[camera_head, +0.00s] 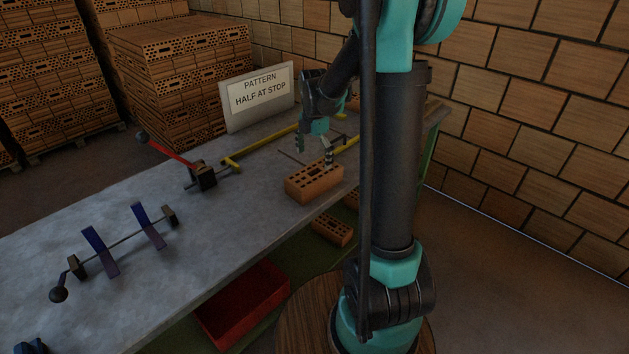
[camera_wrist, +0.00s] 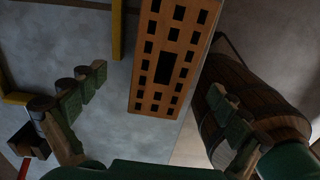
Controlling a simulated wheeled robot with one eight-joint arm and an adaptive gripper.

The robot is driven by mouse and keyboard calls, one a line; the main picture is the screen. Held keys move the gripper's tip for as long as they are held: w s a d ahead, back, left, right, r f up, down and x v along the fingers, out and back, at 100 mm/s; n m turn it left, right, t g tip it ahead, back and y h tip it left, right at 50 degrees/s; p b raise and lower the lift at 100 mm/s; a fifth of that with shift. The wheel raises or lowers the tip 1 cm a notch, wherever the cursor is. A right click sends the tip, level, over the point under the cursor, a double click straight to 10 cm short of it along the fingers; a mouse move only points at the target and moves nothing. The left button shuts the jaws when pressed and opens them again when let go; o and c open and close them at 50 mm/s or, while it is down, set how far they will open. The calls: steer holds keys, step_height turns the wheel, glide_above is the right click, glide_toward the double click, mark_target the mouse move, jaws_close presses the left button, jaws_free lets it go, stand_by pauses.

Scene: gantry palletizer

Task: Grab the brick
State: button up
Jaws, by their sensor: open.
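An orange perforated brick (camera_head: 314,184) lies flat on the grey table (camera_head: 235,215), close to its front edge. My gripper (camera_head: 314,151) is open and empty, above and just behind the brick in the head view. In the wrist view, the brick (camera_wrist: 166,60) shows its holed top face between my two spread fingers (camera_wrist: 157,90), and its far end runs out of the top of the picture. Both fingers look clear of the brick, with a gap on each side. No contact shows.
Yellow rails (camera_head: 262,144) and a sign (camera_head: 258,95) stand behind the brick. A red-handled lever (camera_head: 168,151) and a blue-armed rod fixture (camera_head: 122,243) sit to the left. Another brick (camera_head: 332,230) and a red bin (camera_head: 244,303) are below the tabletop. A round wooden barrel-like body (camera_wrist: 240,85) is beside the table.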

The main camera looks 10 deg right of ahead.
mark_target(314, 172)
steer(key=shift+s+f, duration=0.25)
steer(key=shift+f, duration=1.3)
steer(key=shift+s+f, duration=0.2)
steer(key=shift+f, duration=1.35)
steer(key=shift+c, duration=0.6)
steer(key=c, duration=1.8)
steer(key=shift+r, duration=0.15)
